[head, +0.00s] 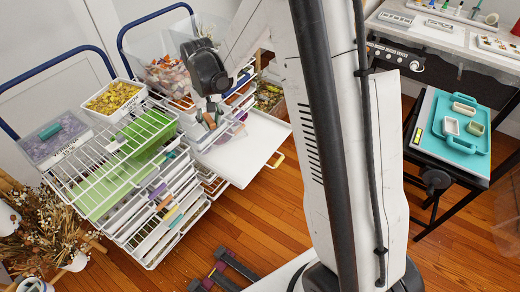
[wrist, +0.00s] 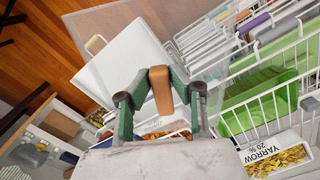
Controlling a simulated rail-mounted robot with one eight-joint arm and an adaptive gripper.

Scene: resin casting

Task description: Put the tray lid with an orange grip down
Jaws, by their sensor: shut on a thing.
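My gripper (head: 208,110) is above the wire-basket stack, beside a pulled-out white drawer. In the wrist view my gripper (wrist: 158,88) is shut on the orange-brown grip (wrist: 160,92) of the tray lid, one finger on each side. The grip also shows in the head view (head: 210,121). The lid's plate looks clear and is hard to make out, so I cannot tell whether it touches anything below. An open tray of orange petals (head: 170,77) stands behind my gripper; part of these petals shows below the fingers in the wrist view (wrist: 165,136).
The white drawer (head: 245,148) with a yellow handle juts over the floor. A yarrow tray (head: 115,97) and a lidded tray with a teal grip (head: 53,131) stand left. A green-lined wire basket (head: 120,160) lies between. A teal tray (head: 455,138) is at the right.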

